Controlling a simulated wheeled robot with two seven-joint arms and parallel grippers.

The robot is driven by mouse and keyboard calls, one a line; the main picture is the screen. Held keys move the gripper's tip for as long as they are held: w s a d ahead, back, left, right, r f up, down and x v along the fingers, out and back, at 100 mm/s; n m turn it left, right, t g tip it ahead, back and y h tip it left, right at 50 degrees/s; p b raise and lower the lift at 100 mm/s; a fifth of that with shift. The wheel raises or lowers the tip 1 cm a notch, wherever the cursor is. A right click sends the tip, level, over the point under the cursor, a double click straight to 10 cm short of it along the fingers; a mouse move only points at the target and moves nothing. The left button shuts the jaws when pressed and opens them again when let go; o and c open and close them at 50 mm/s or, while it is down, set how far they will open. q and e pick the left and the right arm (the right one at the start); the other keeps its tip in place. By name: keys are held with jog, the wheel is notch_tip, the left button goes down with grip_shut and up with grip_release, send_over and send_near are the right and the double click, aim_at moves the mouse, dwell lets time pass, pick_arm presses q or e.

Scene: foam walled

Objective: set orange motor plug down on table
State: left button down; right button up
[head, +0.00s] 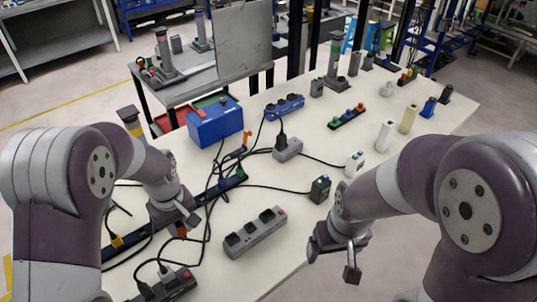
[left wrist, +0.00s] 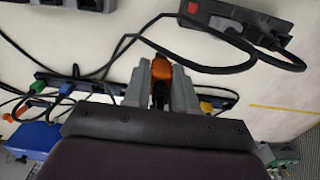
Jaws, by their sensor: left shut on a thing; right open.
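The orange motor plug (left wrist: 161,70) shows in the left wrist view between the two grey fingers of my left gripper (left wrist: 161,88), which is shut on it. A black cable runs from around the plug. In the head view a small orange part of the plug (head: 182,230) shows just below my left gripper (head: 180,217). I cannot tell whether the plug touches the table. The cream table (head: 330,165) lies beneath. My right gripper (head: 334,262) is open and empty near the table's right front edge.
Tangled black cables and a long black power strip (head: 215,190) lie near the left gripper. A grey power strip (head: 255,232) lies to its right, and a dark strip (head: 163,285) in front. A blue box (head: 215,122) stands behind. Bare tabletop shows around the grey strip.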

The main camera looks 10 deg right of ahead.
pick_arm(q)
jog(key=shift+a+f, duration=0.2)
jog(key=shift+a, duration=0.1)
jog(key=a+f, duration=0.2)
jog(key=a, duration=0.1)
jog(key=a+f+p, duration=0.1)
jog(key=a+f, duration=0.1)
jog(key=a, duration=0.2)
jog(key=a+f, duration=0.2)
jog(key=a, duration=0.2)
jog(key=shift+w+f+p, duration=0.35)
jog(key=shift+w, duration=0.05)
notch_tip(320, 180, down, 4)
jog(key=shift+r+p, duration=0.1)
jog(key=shift+p, duration=0.2)
jog(key=shift+f, duration=0.25)
jog(key=c, duration=0.9)
grip_release()
jog(key=shift+r, duration=0.1)
